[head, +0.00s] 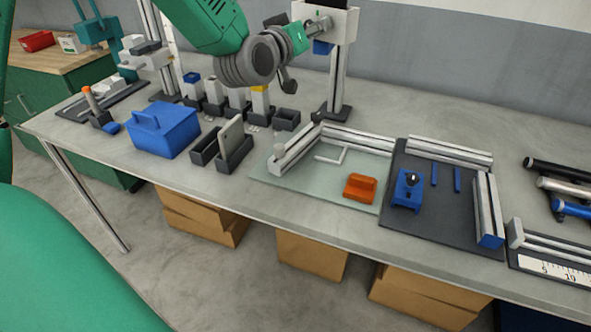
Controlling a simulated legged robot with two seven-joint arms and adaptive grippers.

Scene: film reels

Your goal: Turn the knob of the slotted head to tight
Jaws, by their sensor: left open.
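A white head (341,22) sits high on a silver upright post (337,80) with a dark foot on the bench, at the top centre. A small blue part (323,47) shows at its lower left. My left gripper (306,54) is in front of and beside the head's left side, open, with one finger by the head and a dark finger hanging lower. It overlaps the head, so I cannot tell whether it touches. The knob and its setting cannot be made out. My right gripper is out of view.
Another post with a grey head (148,55) stands at the left. A blue box (164,130), grey holders (222,146), and a glass plate (275,176) with an orange block (360,188) lie below. A dark mat (455,222) bears a blue fixture (407,190). Dark and blue rods lie far right.

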